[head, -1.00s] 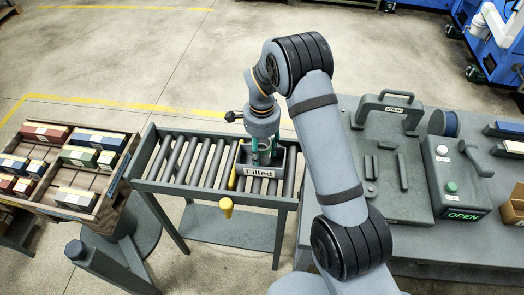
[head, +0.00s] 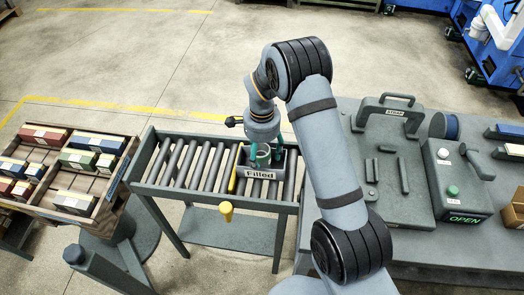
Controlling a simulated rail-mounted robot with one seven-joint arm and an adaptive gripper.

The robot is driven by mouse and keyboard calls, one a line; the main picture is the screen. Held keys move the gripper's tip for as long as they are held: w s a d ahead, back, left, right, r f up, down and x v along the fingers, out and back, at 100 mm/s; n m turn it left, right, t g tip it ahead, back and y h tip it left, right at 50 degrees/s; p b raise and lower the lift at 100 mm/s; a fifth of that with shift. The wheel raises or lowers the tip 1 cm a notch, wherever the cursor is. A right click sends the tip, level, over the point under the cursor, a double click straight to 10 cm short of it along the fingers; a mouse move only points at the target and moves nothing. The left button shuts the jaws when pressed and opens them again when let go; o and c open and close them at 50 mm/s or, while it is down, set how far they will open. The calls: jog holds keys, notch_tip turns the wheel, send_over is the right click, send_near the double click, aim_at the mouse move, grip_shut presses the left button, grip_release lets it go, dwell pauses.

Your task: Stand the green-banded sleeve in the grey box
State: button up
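The grey box (head: 241,168), labelled "Filled", sits on the right part of the roller conveyor. A pale grey-green sleeve (head: 263,158) stands in it and looks roughly upright; its green band is hard to make out at this size. My gripper (head: 266,150) points down over the box. Its teal fingertips are spread, one on each side of the sleeve, and look apart from it. The sleeve's lower end is hidden by the box's front wall.
A yellow bar (head: 233,172) lies across the rollers just left of the box, with a yellow knob (head: 226,208) below the conveyor's front edge. The rollers (head: 190,160) further left are clear. A grey bench (head: 430,250) with a case and an "OPEN" fixture stands right.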

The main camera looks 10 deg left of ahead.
jog(key=shift+r+p, duration=0.35)
notch_tip(320, 180, up, 12)
jog(key=b, duration=0.1)
jog(key=shift+r, duration=0.25)
